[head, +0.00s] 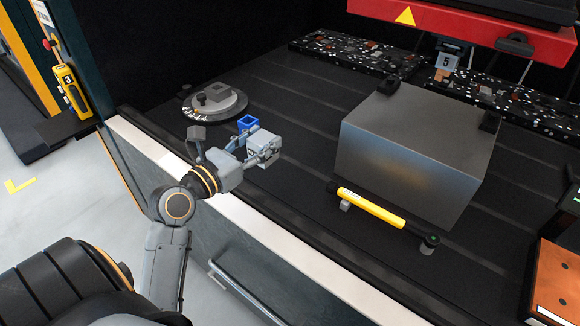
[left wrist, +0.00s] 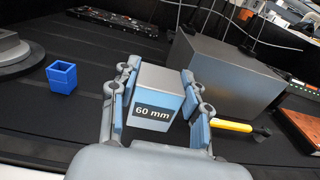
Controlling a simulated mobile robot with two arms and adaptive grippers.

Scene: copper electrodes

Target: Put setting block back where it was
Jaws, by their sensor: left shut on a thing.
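The setting block (left wrist: 153,96) is a grey block with a dark "60 mm" label on its near face. In the left wrist view it sits upright between the two fingers of my left gripper (left wrist: 155,98). My left gripper, also in the head view (head: 259,147), is shut on the block. My right gripper is in neither view.
A blue hollow cube (head: 247,123) stands just behind my left gripper. A round grey fixture (head: 215,103) is further left. A large metal block (head: 415,145) with a yellow-handled bar (head: 371,207) before it stands to the right. Bare table (head: 300,110) lies between.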

